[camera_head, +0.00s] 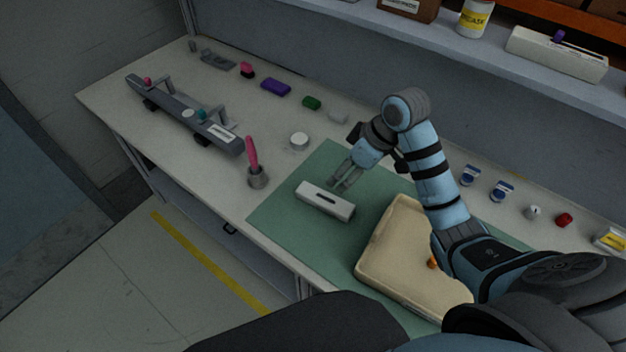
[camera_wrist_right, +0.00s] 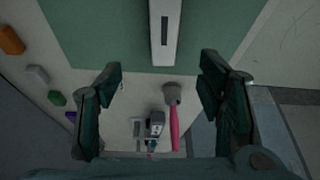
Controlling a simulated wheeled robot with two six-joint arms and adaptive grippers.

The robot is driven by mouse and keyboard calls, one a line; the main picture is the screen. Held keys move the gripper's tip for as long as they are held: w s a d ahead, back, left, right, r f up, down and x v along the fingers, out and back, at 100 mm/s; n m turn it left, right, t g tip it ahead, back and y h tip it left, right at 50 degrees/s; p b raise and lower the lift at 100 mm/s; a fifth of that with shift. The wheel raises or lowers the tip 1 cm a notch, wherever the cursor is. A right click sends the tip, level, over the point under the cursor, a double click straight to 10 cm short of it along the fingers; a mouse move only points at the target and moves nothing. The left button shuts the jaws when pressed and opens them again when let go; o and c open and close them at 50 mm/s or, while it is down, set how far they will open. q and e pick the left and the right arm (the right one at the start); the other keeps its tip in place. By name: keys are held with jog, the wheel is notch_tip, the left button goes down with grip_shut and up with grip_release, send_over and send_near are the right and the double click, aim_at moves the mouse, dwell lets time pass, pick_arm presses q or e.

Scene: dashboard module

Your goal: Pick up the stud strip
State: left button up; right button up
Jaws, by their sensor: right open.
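A white bar with a dark slot in its top (camera_head: 325,201), which appears to be the stud strip, lies on the green mat (camera_head: 285,218). It also shows at the top middle of the right wrist view (camera_wrist_right: 165,52), partly cut off by the frame edge. My right gripper (camera_head: 345,183) is open and empty, and appears just above and behind the bar's right half in the head view. In the right wrist view its two fingers (camera_wrist_right: 160,85) are spread wide, with the bar beyond them. My left gripper is not in view.
A beige tray-like panel (camera_head: 397,225) lies right of the bar, partly behind my right arm. Small coloured parts line the back (camera_head: 276,87). A shelf (camera_head: 440,45) overhangs.

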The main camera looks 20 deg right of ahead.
notch_tip(320, 180, down, 3)
jog(key=b, duration=0.2)
send_over(326, 199)
jog(key=s+d, duration=0.1)
jog(key=s, duration=0.1)
notch_tip(326, 199, down, 4)
jog(key=shift+f, duration=0.2)
jog(key=x, duration=0.6)
jog(key=shift+w+d, duration=0.1)
jog(key=shift+d, duration=0.15)
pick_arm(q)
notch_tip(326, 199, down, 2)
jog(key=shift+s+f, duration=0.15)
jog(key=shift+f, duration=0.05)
pick_arm(e)
jog(key=shift+r, duration=0.1)
jog(key=shift+c, duration=0.9)
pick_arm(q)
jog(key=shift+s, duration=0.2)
pick_arm(e)
jog(key=c, duration=1.1)
